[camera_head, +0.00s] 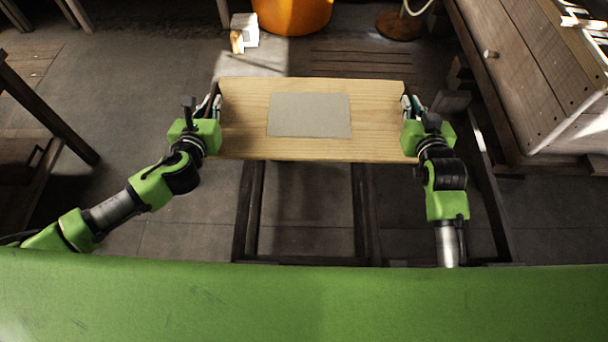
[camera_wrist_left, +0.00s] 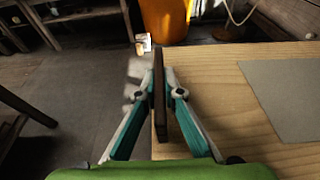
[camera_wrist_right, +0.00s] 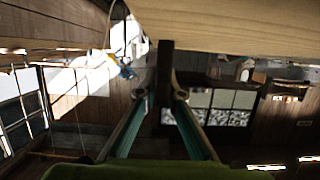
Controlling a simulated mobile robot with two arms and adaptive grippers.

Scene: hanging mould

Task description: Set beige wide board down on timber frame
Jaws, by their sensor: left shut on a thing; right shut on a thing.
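The beige wide board (camera_head: 235,120) is light wood with a grey rectangle (camera_head: 309,114) on its top face. It spans between my two grippers, above the dark timber frame (camera_head: 248,212), whose rails show below its near edge. My left gripper (camera_head: 211,110) is shut on the dark strip at the board's left end; the strip (camera_wrist_left: 160,100) stands between its fingers in the left wrist view. My right gripper (camera_head: 409,110) is shut on the dark strip at the right end, seen in the right wrist view (camera_wrist_right: 165,75). The gap between board and frame cannot be judged.
An orange bucket (camera_head: 292,14) and a small white object (camera_head: 245,28) stand on the floor behind. A wooden cabinet (camera_head: 540,80) is at the right. Dark timber legs (camera_head: 60,120) stand at the left. The floor between is open.

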